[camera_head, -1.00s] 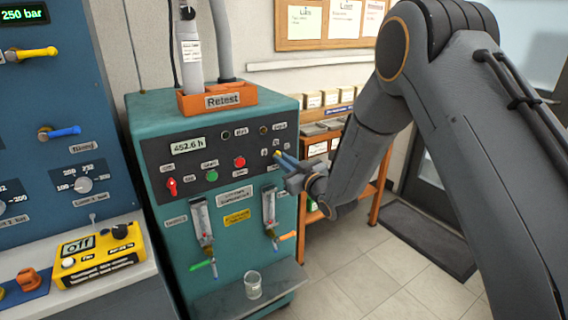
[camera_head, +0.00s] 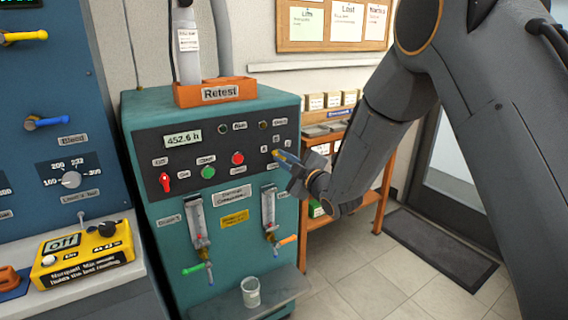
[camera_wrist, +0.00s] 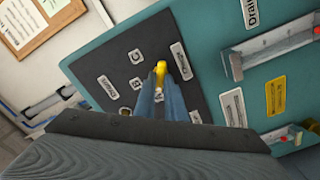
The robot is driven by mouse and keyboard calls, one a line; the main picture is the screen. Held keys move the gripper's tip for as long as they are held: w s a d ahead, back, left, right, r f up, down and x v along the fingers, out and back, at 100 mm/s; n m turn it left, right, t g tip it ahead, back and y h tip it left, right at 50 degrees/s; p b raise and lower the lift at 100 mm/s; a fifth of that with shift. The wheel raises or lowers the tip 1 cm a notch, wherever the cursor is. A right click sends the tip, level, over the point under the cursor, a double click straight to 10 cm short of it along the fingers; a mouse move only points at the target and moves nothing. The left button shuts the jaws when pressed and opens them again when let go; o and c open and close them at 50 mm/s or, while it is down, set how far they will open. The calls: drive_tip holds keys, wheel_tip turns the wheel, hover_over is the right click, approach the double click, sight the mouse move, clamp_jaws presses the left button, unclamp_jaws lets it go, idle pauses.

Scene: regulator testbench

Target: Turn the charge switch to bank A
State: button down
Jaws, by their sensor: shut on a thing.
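The charge switch is a yellow knob on the dark panel at the upper right of the teal machine. In the wrist view the yellow knob (camera_wrist: 160,70) shows between the tips of my gripper (camera_wrist: 161,82), with small labels around it, one reading like "B" and one like "C". In the head view the knob (camera_head: 275,154) is a small yellow spot at my gripper's tips (camera_head: 279,157). My gripper is shut on the knob. The fingers hide part of the knob, and I cannot tell which label it points at.
The teal machine (camera_head: 150,225) carries a red switch (camera_head: 165,182), a green button (camera_head: 208,172), a red button (camera_head: 238,158) and two flow tubes with green and orange levers. A glass (camera_head: 250,292) stands on its shelf. An orange-framed rack (camera_head: 384,190) stands right of it.

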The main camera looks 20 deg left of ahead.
drive_tip(key=shift+n+b, duration=0.3)
drive_tip(key=shift+n, duration=0.3)
drive_tip(key=c, duration=1.8)
unclamp_jaws()
drive_tip(key=v, duration=0.8)
drive_tip(key=shift+b, duration=0.4)
